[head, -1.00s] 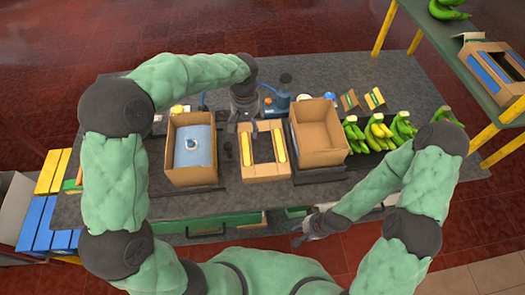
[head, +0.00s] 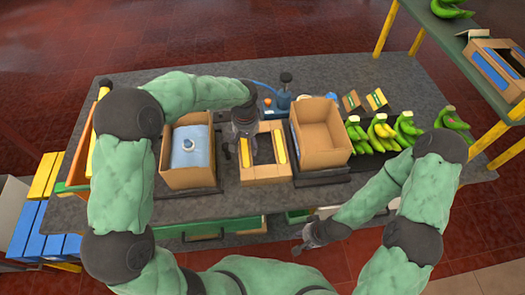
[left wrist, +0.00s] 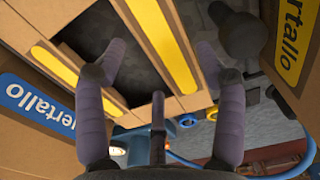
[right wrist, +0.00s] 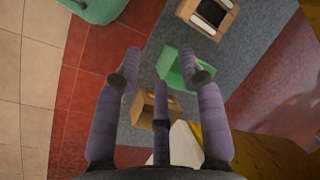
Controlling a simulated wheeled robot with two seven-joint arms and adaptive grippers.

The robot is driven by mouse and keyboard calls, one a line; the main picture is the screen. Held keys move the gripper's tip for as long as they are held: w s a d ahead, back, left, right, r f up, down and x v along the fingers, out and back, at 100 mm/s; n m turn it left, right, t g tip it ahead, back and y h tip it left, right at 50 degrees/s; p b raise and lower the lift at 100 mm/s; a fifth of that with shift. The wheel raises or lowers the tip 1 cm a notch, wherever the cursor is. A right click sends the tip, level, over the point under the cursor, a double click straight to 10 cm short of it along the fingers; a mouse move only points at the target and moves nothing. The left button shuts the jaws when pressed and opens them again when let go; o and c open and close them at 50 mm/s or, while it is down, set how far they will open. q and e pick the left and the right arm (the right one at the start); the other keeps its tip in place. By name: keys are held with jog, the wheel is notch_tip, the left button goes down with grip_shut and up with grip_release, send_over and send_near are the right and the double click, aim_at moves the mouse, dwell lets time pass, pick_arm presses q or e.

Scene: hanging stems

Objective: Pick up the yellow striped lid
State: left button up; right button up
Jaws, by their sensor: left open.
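The yellow striped lid (head: 265,171) is an open cardboard frame with a yellow stripe along each long side. It lies on the grey table between two boxes. In the left wrist view the lid's striped side bar (left wrist: 166,45) runs between the spread fingers. My left gripper (head: 243,140) is over the lid's left side, and its open fingers (left wrist: 160,58) sit either side of that bar. I cannot tell whether they touch it. My right gripper (head: 309,240) is open and empty in front of the table; it also shows in its wrist view (right wrist: 158,62).
A box with blue content (head: 188,178) stands left of the lid. An open, empty-looking box (head: 322,153) stands close on its right. Green and yellow bananas (head: 383,135) lie farther right. The front table strip is clear.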

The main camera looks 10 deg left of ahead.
aim_at(248, 149)
pick_arm(q)
notch_tip(248, 149, down, 4)
jog(key=shift+s+f+b, duration=0.1)
jog(key=shift+b, duration=0.35)
jog(key=c, duration=0.6)
